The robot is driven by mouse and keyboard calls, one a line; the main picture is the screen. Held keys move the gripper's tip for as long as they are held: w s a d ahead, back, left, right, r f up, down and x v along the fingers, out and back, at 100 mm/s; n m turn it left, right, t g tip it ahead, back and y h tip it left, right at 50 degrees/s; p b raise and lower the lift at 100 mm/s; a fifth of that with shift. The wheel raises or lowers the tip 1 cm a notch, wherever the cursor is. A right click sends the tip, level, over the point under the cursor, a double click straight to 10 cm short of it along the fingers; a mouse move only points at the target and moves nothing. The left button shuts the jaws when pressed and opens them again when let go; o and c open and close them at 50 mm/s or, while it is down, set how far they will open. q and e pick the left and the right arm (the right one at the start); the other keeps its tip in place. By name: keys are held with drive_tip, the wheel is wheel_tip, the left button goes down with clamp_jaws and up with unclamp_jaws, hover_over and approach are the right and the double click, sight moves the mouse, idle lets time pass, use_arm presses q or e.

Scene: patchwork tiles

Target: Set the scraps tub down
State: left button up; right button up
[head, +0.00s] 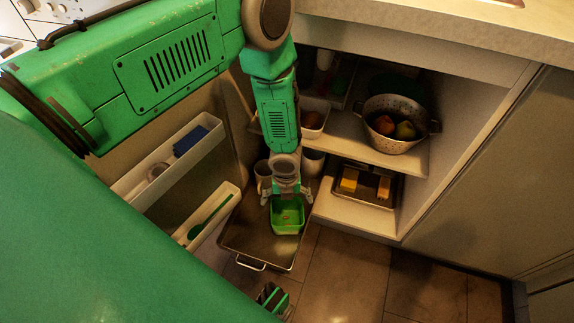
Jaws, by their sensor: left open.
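The scraps tub (287,217) is a small bright green open tub with a few small bits inside. It shows upright over the right part of a metal tray (246,244) with a raised rim and a wire handle at the front. I cannot tell for certain whether its base touches the tray. My left gripper (287,197) points down at the tub's far edge. Its fingers are spread apart, one towards each side of the tub, and are not closed on it. The gripper hides part of the tub's far rim.
An open cabinet holds a colander of fruit (396,123) on its upper shelf and a small tray with yellow blocks (363,185) below. Light cups (313,162) stand behind the gripper. Door racks (170,160) flank the left side.

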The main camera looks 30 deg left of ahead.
use_arm(q)
drive_tip(key=shift+r+p, duration=0.5)
drive_tip(key=shift+r, duration=1.5)
drive_tip(key=s+d+r+n+h, duration=0.1)
drive_tip(key=s+d+n+h, duration=0.15)
drive_tip(key=s+n, duration=0.7)
drive_tip(key=s+a+r+n+y, duration=0.1)
drive_tip(key=s+a+r+n, duration=0.1)
drive_tip(key=s+n, duration=0.4)
drive_tip(key=s+a+r+n+y, duration=0.1)
drive_tip(key=s+r+n, duration=0.3)
drive_tip(key=n, duration=0.9)
drive_tip(key=s+a, duration=0.1)
drive_tip(key=s, duration=0.1)
drive_tip(key=shift+s+a+r+t+y, duration=0.3)
drive_tip(key=shift+a+y, duration=0.05)
drive_tip(key=shift+a, duration=0.05)
